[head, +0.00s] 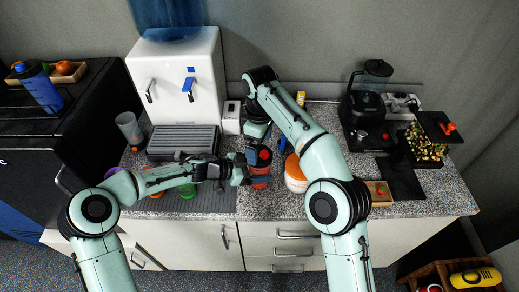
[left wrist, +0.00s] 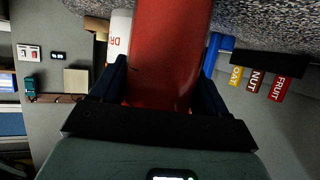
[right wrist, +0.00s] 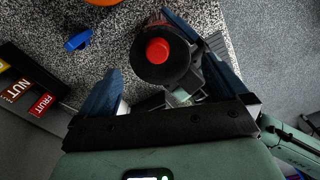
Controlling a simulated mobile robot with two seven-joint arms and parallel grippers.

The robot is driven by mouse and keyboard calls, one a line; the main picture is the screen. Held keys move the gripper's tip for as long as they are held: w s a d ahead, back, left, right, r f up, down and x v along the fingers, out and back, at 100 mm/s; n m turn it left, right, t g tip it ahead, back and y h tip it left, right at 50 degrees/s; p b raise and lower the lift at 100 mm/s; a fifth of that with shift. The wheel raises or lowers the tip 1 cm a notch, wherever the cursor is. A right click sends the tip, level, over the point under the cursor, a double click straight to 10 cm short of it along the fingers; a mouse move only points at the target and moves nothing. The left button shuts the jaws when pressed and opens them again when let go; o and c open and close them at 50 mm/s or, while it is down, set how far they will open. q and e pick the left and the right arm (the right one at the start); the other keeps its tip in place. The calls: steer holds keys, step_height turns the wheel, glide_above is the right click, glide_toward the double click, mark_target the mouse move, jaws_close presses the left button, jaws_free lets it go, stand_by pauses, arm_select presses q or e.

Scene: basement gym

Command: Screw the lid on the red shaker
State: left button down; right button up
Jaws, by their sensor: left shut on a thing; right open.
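The red shaker (head: 260,172) stands near the counter's front edge in the head view. Its red body fills the left wrist view (left wrist: 170,50) between the fingers of my left gripper (left wrist: 160,85), which is shut on it from the left. The black lid (head: 259,158) with a red cap sits at the shaker's top.
A white tub with orange markings (head: 296,173) stands close right of the shaker. A small blue object (right wrist: 78,40) lies near it. A white dispenser (head: 178,80) and a grey drip tray (head: 183,138) are behind left. A blender (head: 368,105) stands at the right.

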mark_target(259, 154)
steer(key=shift+r, duration=0.5)
steer(key=n, duration=0.2)
steer(key=r+n, duration=0.1)
steer(key=n, duration=0.1)
steer(key=r+n, duration=0.1)
steer(key=n, duration=0.1)
steer(key=shift+a, duration=0.25)
steer(key=n, duration=0.3)
steer(key=shift+d+r+n, duration=0.1)
steer(key=shift+r+n, duration=0.3)
steer(key=n, duration=0.3)
steer(key=shift+d+r+n, duration=0.2)
steer(key=shift+r+n, duration=0.15)
steer(key=shift+n, duration=0.05)
steer(key=shift+f, duration=0.15)
steer(key=shift+f, duration=3.85)
